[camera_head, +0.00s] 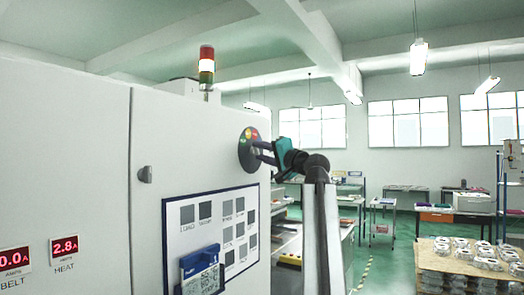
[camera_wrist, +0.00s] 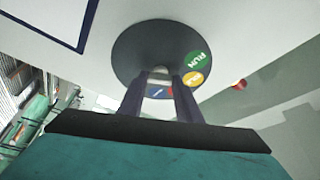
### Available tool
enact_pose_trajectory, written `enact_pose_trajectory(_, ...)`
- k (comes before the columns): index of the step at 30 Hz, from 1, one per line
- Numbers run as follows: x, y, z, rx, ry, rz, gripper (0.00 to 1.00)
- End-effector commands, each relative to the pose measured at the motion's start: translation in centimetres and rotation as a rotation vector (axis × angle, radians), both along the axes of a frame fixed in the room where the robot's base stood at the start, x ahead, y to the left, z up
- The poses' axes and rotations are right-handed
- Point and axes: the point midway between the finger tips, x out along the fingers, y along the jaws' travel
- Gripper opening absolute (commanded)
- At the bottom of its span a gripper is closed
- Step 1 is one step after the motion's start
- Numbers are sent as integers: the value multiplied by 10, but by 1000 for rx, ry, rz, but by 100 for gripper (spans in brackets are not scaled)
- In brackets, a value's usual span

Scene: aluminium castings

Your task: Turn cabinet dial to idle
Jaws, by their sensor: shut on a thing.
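The cabinet dial (camera_head: 243,150) is a round dark disc with coloured labels on the upper part of the white cabinet's (camera_head: 200,120) front. In the wrist view the dial (camera_wrist: 135,45) shows a green label reading RUN, a yellow-orange label beside it, and a blue label partly behind my fingers. The text on the last two is too small to read surely. My gripper (camera_head: 262,152), teal with dark fingers, reaches the dial from the right. In the wrist view its fingers (camera_wrist: 160,82) are shut on the pale dial knob (camera_wrist: 160,73), whose pointing direction is mostly hidden.
A framed panel (camera_head: 175,225) with grey squares is below the dial, with a blue display unit (camera_head: 200,268) on it. A door handle (camera_head: 145,174) juts out to the left. A signal tower (camera_head: 206,66) stands above. A table with castings (camera_head: 470,255) is at the right.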

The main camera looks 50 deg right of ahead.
Motion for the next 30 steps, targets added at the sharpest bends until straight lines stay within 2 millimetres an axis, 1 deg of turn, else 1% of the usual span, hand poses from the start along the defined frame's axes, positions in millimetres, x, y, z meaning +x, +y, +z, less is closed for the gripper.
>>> enact_pose_trajectory(9, 0, 2, 0, 118, 34, 2, 9)
enact_pose_trajectory(26, 1, 2, -1, 144, 40, 4, 9)
enact_pose_trajectory(27, 1, 2, -1, 144, 40, 4, 38)
enact_pose_trajectory(29, 1, 2, -1, 144, 40, 4, 48)
enact_pose_trajectory(30, 1, 2, 0, 144, 40, 4, 50)
